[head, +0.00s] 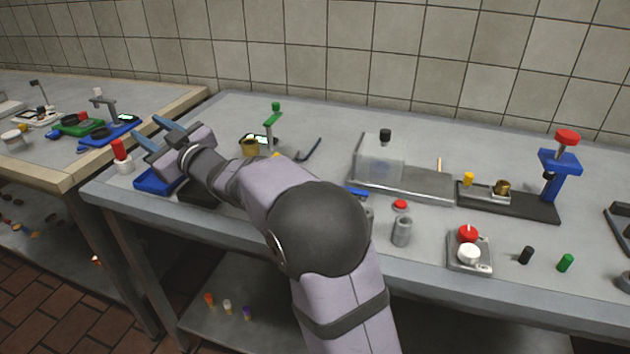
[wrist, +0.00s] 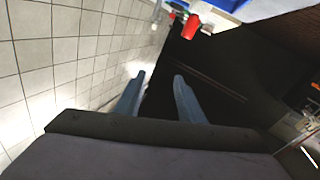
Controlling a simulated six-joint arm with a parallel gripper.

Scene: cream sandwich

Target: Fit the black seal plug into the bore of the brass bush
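A small black plug (head: 526,255) stands on the bench at the front right, left of a green plug. A brass bush (head: 502,188) sits on a black base plate under a blue press with a red knob. Its bore is too small to make out. My gripper (head: 146,129) is at the far left of the bench, well away from both. Its two blue fingers are apart with nothing between them; they also show in the wrist view (wrist: 159,77). The wrist view shows neither the plug nor the bush.
A red-capped bottle (head: 121,157) and a blue tray (head: 158,181) are near my gripper. A clear box (head: 380,158) stands mid-bench. A grey cylinder (head: 401,232) and a switch box (head: 469,252) are left of the plug. Another brass-coloured piece (head: 250,148) stands behind my arm.

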